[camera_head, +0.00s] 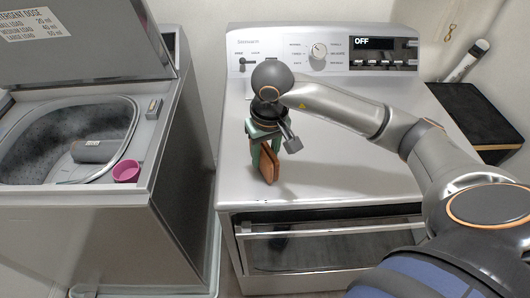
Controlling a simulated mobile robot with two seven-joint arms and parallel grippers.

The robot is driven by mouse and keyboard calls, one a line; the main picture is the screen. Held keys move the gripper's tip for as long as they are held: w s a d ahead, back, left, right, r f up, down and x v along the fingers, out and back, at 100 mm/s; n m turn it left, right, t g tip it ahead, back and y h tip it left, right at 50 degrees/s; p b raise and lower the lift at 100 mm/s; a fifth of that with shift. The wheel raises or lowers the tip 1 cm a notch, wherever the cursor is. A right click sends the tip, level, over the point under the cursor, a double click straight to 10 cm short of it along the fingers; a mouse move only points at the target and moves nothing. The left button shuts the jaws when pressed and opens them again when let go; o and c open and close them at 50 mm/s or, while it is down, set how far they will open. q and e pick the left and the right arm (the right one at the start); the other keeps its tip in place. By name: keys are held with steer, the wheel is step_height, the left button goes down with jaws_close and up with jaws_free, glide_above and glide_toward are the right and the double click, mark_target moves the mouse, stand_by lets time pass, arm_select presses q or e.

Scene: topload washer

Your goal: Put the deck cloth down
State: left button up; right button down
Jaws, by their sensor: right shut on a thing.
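My right gripper (265,149) points down over the front left part of the white top of the right-hand machine (345,172). Its green fingers are shut on a brown, flat, folded-looking piece, the deck cloth (269,167). The cloth hangs upright between the fingers, with its lower edge at or just above the white top; I cannot tell if it touches. The fingers hide part of it. My left gripper is not in view.
The top-load washer (180,140) stands at the left with its lid (85,45) up. A grey cylinder (93,150) lies at its opening, and a pink cup (126,171) sits on its rim. A control panel (325,50) backs the white top. A black surface (472,112) is at right.

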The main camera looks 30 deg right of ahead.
mark_target(268, 153)
steer(key=shift+f, duration=0.1)
steer(key=shift+f+b, duration=0.15)
steer(key=shift+b, duration=0.15)
steer(key=shift+c, duration=2.2)
jaws_free()
steer(key=shift+r+p, duration=0.3)
steer(key=shift+r, duration=0.25)
steer(key=r, duration=0.3)
steer(key=s+r, duration=0.1)
steer(key=r, duration=0.3)
steer(key=r+p, duration=0.1)
steer(key=r, duration=0.3)
steer(key=shift+s+a+r, duration=0.1)
steer(key=shift+s+r, duration=0.1)
steer(key=shift+s, duration=0.05)
